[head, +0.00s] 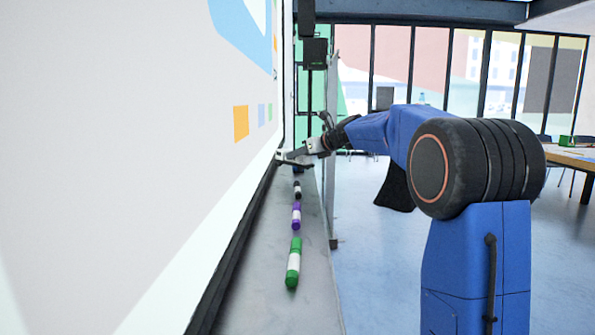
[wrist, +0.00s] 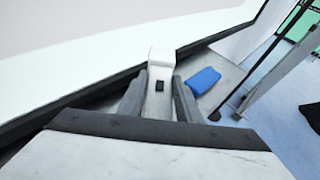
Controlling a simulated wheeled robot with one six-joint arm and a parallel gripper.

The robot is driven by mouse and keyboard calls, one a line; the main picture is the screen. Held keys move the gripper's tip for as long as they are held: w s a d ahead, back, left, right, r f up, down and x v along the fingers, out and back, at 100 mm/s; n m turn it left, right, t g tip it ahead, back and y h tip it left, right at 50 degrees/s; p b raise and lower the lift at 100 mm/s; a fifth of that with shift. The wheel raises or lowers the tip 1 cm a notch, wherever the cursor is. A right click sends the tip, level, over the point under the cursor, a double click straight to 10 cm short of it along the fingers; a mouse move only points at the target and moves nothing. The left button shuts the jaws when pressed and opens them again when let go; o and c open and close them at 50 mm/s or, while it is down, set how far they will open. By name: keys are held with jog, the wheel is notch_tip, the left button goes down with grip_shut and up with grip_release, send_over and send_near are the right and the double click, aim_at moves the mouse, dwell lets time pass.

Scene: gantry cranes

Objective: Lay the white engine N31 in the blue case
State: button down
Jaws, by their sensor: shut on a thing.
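My gripper (wrist: 158,78) is shut on a white block-like thing (wrist: 161,56) in the wrist view, taken as the white engine. It sits between the two grey fingers, has a small dark patch on its near face, and shows no readable marking. A small flat blue thing (wrist: 204,80), taken as the blue case, lies on the grey ledge just right of the fingers, apart from them. I cannot tell whether it has an opening. In the head view my gripper (head: 284,156) is over the far part of the ledge, close to the whiteboard; the blue case is not discernible there.
Green (head: 293,263), purple (head: 296,216) and black (head: 297,189) markers lie in a row along the ledge (head: 312,295), nearer than my gripper. The whiteboard (head: 120,150) walls the left side. Open floor (head: 375,270) lies right; a table (head: 572,158) stands far right.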

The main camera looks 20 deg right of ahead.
aim_at(298, 166)
jog(key=shift+f, duration=2.2)
jog(key=shift+f, duration=0.15)
jog(key=c, duration=1.3)
grip_release()
